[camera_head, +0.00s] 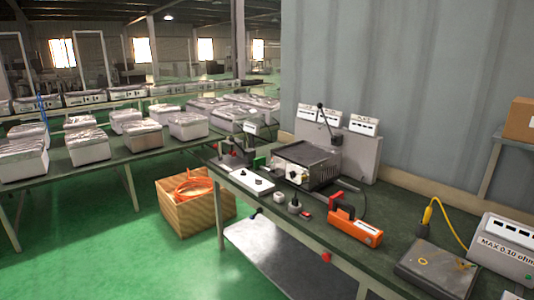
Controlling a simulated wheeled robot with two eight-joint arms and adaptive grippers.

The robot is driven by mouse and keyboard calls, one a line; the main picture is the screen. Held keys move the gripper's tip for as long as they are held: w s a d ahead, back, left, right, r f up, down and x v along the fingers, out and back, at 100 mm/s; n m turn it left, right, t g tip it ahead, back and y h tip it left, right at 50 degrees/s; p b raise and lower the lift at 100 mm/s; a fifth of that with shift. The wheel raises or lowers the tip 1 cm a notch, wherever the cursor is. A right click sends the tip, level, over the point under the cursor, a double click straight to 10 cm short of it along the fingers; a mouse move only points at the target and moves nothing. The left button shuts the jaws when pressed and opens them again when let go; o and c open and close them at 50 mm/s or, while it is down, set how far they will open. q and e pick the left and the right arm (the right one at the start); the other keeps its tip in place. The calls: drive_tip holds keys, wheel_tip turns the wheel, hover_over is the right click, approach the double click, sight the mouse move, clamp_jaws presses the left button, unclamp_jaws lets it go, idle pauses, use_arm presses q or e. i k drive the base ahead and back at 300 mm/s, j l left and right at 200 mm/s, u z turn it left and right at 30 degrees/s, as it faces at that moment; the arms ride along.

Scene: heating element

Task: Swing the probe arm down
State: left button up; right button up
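A dark box-shaped test fixture (307,158) stands on the workbench in the middle of the view. A thin black arm with a round knob at its top (325,121) rises behind the fixture and is raised, leaning left. It looks like the probe arm, but it is too small to be sure. Its lower end meets a dark mount at the fixture's back right. Neither of my grippers shows in this view.
An orange tool (356,228), a white panel (246,182) and small plugs lie on the workbench (400,235). A grey meter (505,245) and a dark plate (436,268) with a yellow cable are at the right. A wooden crate (182,216) stands on the floor.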

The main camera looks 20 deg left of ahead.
sight(326, 121)
drive_tip(key=u, duration=0.15)
drive_tip(key=i+j+u, duration=0.1)
drive_tip(key=i+j, duration=0.15)
drive_tip(key=i, duration=0.2)
drive_tip(key=i+j, duration=0.25)
drive_tip(key=i, duration=0.25)
drive_tip(key=i+j+u, duration=0.15)
drive_tip(key=i, duration=0.35)
drive_tip(key=i+j, duration=0.25)
drive_tip(key=i, duration=0.25)
drive_tip(key=i+j+u, duration=0.15)
drive_tip(key=i, duration=0.3)
